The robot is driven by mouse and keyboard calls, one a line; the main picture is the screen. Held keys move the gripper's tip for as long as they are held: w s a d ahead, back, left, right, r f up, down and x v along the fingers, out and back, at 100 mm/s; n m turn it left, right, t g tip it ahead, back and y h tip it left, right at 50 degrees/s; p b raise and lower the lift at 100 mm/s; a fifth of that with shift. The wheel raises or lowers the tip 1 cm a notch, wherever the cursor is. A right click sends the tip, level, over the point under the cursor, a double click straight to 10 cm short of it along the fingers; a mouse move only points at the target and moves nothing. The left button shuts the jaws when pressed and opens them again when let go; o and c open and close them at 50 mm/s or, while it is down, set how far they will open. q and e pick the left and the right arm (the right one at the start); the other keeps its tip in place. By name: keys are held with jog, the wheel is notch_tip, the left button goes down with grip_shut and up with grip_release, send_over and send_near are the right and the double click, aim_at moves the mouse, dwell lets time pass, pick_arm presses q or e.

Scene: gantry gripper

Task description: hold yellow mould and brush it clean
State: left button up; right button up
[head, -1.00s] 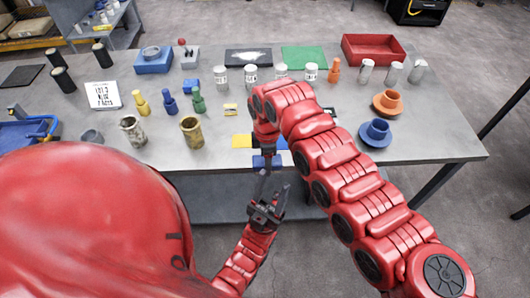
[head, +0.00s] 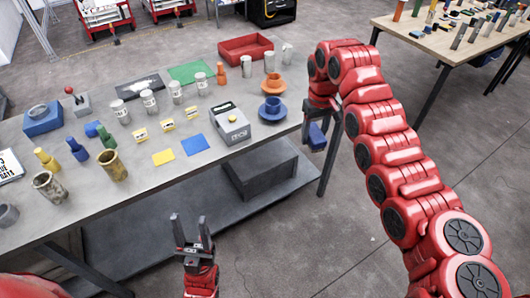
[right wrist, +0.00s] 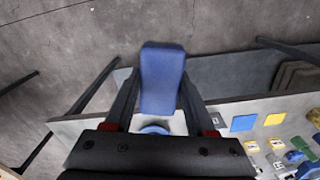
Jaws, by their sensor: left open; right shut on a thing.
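A yellow peg-shaped piece (head: 46,158) stands upright at the left of the table, beside similar blue and green ones; I cannot tell whether it is the mould. A flat yellow square (head: 163,157) lies near the front edge. My right gripper (head: 316,122) is shut on a blue block (head: 317,137), beyond the table's right end. The block fills the space between the fingers in the right wrist view (right wrist: 162,78). I cannot make out bristles on it. My left gripper (head: 192,235) is open and empty, in front of the table and pointing towards it.
A red tray (head: 246,48) is at the back. A second table (head: 440,28) is far right.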

jog(key=w+d+r+m, duration=0.4)
jog(key=d, duration=0.3)
jog(key=shift+r, duration=0.2)
jog(key=shift+s+r, duration=0.1)
dwell(0.5)
jog(key=shift+a, duration=0.1)
jog(key=shift+r, duration=0.1)
dwell(0.5)
jog(key=shift+a, duration=0.35)
dwell(1.5)
